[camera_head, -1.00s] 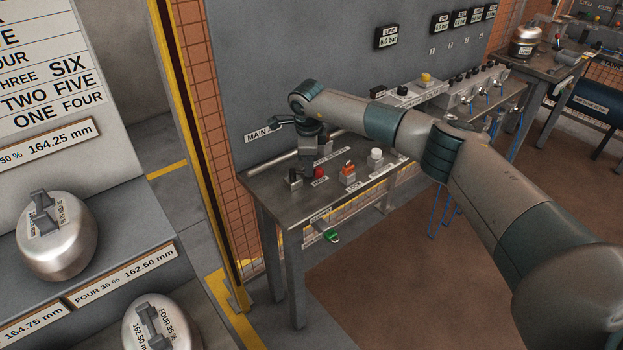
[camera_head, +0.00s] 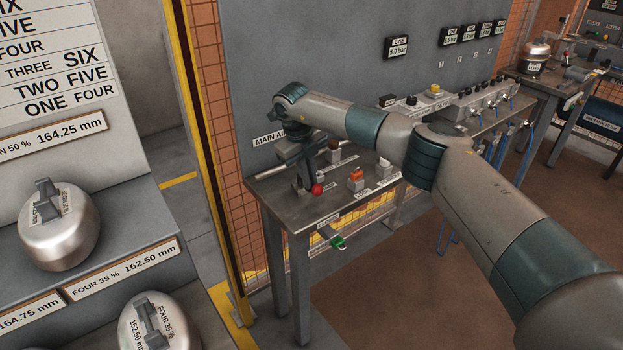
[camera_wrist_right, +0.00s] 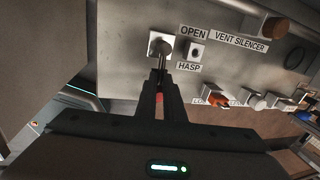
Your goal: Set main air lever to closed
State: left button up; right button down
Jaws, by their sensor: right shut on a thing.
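The main air lever shows in the right wrist view as a short metal shaft (camera_wrist_right: 165,48) on a pale plate, beside an "OPEN" label. My right gripper (camera_wrist_right: 160,80) is shut on it, with red showing between the fingers. In the head view the gripper (camera_head: 307,182) is low over the left end of the steel bench, and the lever's red knob (camera_head: 317,188) shows beside the fingers. The lever's base is mostly hidden there by my gripper. My left gripper is not in view.
The steel bench (camera_head: 290,215) also carries an orange block (camera_head: 356,178), a brown knob (camera_head: 333,152) and a white knob behind my arm. A green item (camera_head: 338,242) hangs at its front. A yellow post (camera_head: 205,140) stands left; tanks (camera_head: 60,230) sit on a near shelf.

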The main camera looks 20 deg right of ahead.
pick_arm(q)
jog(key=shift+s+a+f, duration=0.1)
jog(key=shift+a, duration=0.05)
pick_arm(e)
jog(key=shift+m, duration=0.4)
jog(key=c, duration=1.9)
grip_release()
jog(key=shift+s+a, duration=0.1)
jog(key=shift+o, duration=0.2)
